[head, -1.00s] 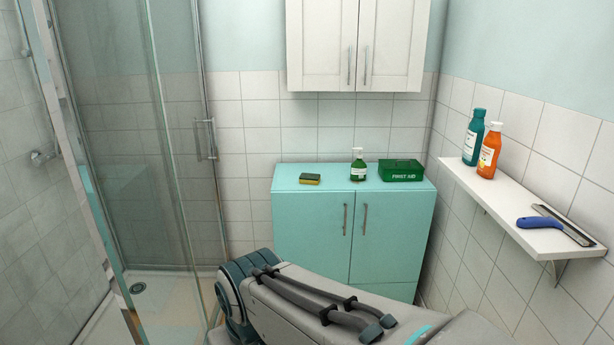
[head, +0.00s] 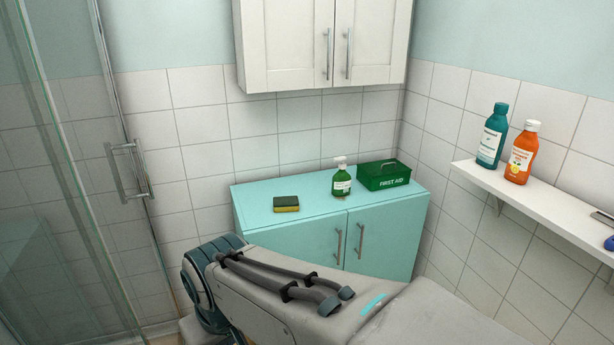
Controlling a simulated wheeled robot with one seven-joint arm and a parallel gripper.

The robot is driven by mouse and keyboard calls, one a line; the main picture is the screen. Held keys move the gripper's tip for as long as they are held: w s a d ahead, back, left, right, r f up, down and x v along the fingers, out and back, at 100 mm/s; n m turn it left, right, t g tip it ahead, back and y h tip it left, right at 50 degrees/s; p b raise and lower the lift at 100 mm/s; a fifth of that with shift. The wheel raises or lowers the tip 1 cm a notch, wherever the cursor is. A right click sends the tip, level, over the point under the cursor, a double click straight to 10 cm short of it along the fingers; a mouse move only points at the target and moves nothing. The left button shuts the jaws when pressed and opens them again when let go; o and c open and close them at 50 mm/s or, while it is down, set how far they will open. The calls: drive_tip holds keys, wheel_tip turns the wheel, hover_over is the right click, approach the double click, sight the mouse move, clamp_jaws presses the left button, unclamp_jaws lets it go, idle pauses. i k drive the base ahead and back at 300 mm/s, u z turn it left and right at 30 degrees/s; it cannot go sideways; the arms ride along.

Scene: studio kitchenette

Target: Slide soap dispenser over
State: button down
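The soap dispenser (head: 342,182) is a green bottle with a white pump and a white label. It stands upright on the turquoise cabinet top (head: 309,200), between a sponge and a first aid box. My arm is folded in the lower middle of the head view, in front of the cabinet. My gripper is not in view.
A yellow and green sponge (head: 286,204) lies left of the dispenser. A white wall cabinet (head: 290,45) hangs above. A shelf (head: 545,200) on the right holds teal (head: 492,136) and orange (head: 522,152) bottles. Shower glass (head: 70,150) is left.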

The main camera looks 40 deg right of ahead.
sight(342, 182)
drive_tip(key=z, duration=0.7)
drive_tip(key=i, duration=1.05)
drive_tip(key=z, duration=1.45)
drive_tip(key=i, duration=0.4)
drive_tip(key=z, duration=0.3)
